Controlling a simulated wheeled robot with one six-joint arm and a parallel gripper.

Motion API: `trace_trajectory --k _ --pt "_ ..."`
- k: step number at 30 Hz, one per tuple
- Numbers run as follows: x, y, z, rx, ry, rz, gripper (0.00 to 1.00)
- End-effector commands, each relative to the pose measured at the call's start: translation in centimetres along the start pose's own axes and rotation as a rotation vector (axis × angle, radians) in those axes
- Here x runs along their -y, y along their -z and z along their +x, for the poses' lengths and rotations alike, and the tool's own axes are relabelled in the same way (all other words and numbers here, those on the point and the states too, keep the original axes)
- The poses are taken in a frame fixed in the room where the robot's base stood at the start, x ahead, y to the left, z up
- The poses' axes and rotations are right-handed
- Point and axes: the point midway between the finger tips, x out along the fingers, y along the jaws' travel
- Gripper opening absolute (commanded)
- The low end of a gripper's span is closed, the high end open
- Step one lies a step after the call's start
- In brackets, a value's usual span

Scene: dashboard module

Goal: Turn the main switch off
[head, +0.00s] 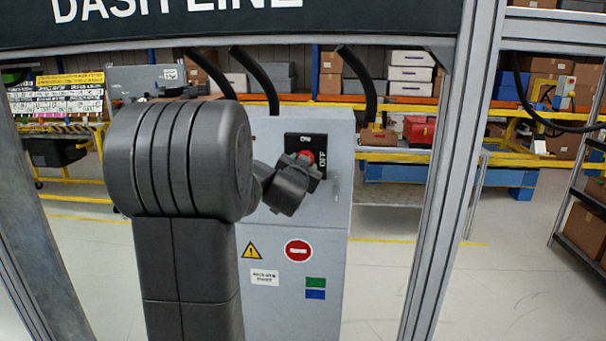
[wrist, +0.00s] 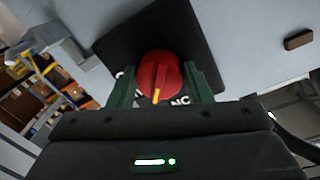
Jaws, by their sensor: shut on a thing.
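The main switch is a red round knob (wrist: 160,76) with a yellow pointer mark, on a black square plate (wrist: 128,45). In the head view the knob (head: 307,156) shows just past my gripper (head: 301,164), with ON printed above and OFF to the right. In the wrist view my gripper's (wrist: 163,82) two green fingers stand on either side of the knob, shut on it. The yellow mark points down toward the gripper body, beside the upside-down ON lettering. A finger partly covers the lettering at the left.
The switch sits on a grey cabinet (head: 340,205) with warning signs and green and blue patches below. A metal frame post (head: 455,170) stands at right and a DASH LINE sign (head: 230,25) hangs above. Shelves with boxes are behind.

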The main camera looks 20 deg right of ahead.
Motion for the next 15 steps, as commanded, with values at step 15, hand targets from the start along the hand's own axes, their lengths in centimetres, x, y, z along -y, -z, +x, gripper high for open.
trace_trajectory --k 15 --pt "0.01 -0.02 0.00 0.031 0.009 0.484 0.22"
